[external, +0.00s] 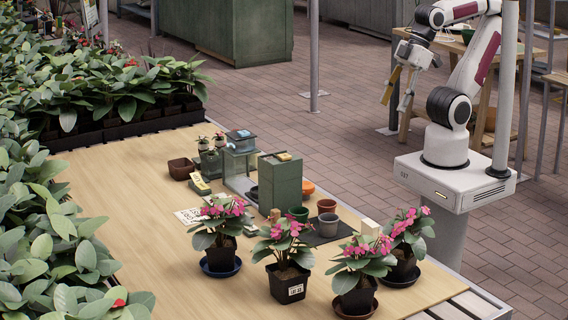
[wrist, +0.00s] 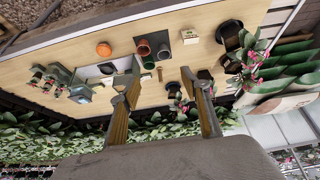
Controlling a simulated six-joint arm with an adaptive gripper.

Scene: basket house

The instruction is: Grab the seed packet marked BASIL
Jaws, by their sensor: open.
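No packet can be read as BASIL in either view. A small yellow and dark green card or packet (external: 199,184) lies on the wooden table (external: 120,215), left of the green boxes, with lettering too small to read. A white printed sheet or packet (external: 189,215) lies nearer the front, also unreadable. My gripper (external: 396,98) is open and empty, raised beyond the table's far right side, well apart from these items. In the wrist view my gripper (wrist: 159,78) shows two spread fingers with the table beyond.
A tall green box (external: 280,183) and a glass-sided case (external: 238,168) stand mid-table. Several pink-flowered potted plants (external: 289,257) line the front right. Grey (external: 327,225) and green (external: 298,214) pots stand behind them. Dense foliage (external: 85,80) borders the left. The left table surface is clear.

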